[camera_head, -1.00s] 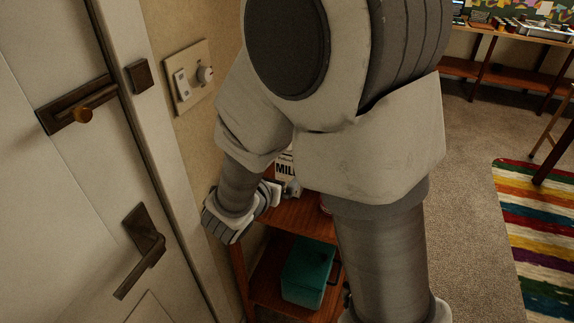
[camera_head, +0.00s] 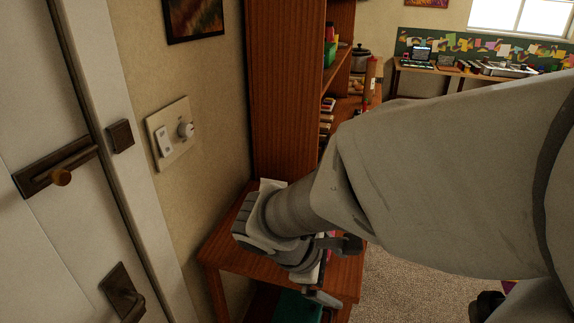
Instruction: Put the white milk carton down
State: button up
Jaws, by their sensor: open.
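My gripper (camera_head: 333,270) is open over the right part of the small wooden stand's top (camera_head: 222,245). Its fingers are spread, and a narrow white and pink strip shows by them; I cannot tell what it is. A small white patch (camera_head: 269,184) shows just behind my wrist, at the back of the stand's top. It may be the top of the white milk carton, but my wrist hides the rest and no lettering shows. I cannot tell whether the carton stands upright.
A teal box (camera_head: 298,307) is on the stand's lower shelf. A tall wooden bookcase (camera_head: 283,90) rises behind the stand. The wall with a switch plate (camera_head: 170,135) and the white door (camera_head: 40,90) are at the left. Carpet (camera_head: 400,280) lies to the right.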

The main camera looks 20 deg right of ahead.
jog(key=s+a+r+m+t+y, duration=0.3)
jog(key=a+r+m+y, duration=0.3)
jog(key=r+m, duration=0.4)
jog(key=shift+s+m+t+y, duration=0.3)
jog(key=shift+m+t+y, duration=0.1)
jog(key=shift+t, duration=0.3)
jog(key=shift+a+r, duration=0.1)
jog(key=shift+r, duration=0.1)
notch_tip(320, 180, up, 3)
jog(key=p, duration=0.3)
jog(key=shift+f, duration=0.35)
jog(key=shift+c, duration=0.3)
